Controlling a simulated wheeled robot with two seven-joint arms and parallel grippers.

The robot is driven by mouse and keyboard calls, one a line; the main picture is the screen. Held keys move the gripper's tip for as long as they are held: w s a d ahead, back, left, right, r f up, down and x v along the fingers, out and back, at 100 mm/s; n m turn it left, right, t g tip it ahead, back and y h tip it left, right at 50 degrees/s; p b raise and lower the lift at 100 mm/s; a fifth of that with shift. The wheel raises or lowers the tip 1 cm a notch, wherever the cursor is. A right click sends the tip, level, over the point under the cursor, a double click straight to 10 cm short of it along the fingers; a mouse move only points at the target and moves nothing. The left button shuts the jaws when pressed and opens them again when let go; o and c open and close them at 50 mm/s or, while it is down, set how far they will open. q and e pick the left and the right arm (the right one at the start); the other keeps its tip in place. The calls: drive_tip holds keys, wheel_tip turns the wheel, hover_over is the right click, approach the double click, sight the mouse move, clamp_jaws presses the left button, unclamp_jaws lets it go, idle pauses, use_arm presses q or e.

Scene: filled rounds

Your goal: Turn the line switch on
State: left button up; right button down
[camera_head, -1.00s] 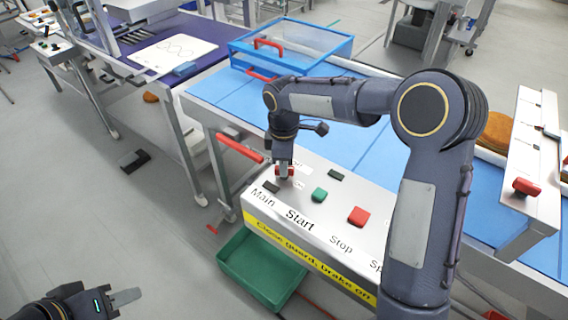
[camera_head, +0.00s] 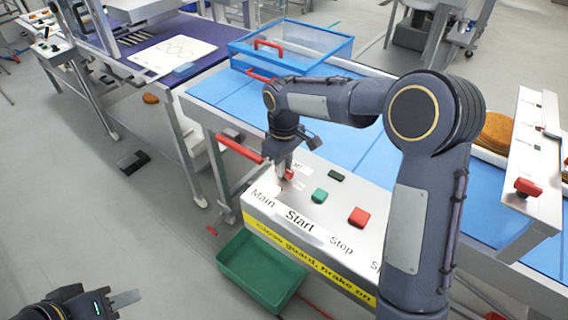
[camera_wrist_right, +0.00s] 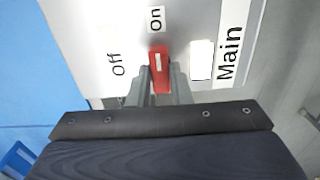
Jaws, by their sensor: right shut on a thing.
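The line switch is a red handle (camera_wrist_right: 159,68) on the pale control panel (camera_wrist_right: 85,20). In the right wrist view its top end points at the "On" label (camera_wrist_right: 155,19); the "Off" label (camera_wrist_right: 116,64) lies to its left. My right gripper (camera_wrist_right: 160,88) is shut on the handle, one finger on each side. In the head view the right gripper (camera_head: 284,172) is over the panel's left part, with a bit of red handle (camera_head: 289,175) showing. The lamp by "Main" (camera_wrist_right: 201,59) is bright white. My left gripper (camera_head: 122,300) is at the lower left, away from the panel, its finger gap unclear.
A green button (camera_head: 319,195), a red button (camera_head: 358,217) and a dark piece (camera_head: 336,175) sit on the panel right of the switch. A red bar (camera_head: 240,149) is beside it at left. A green bin (camera_head: 258,272) stands below. The blue belt (camera_head: 370,150) runs behind.

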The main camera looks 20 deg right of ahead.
drive_tip(key=shift+r, duration=0.1)
drive_tip(key=c, duration=1.3)
unclamp_jaws()
wheel_tip(320, 180, up, 7)
drive_tip(key=shift+r, duration=0.35)
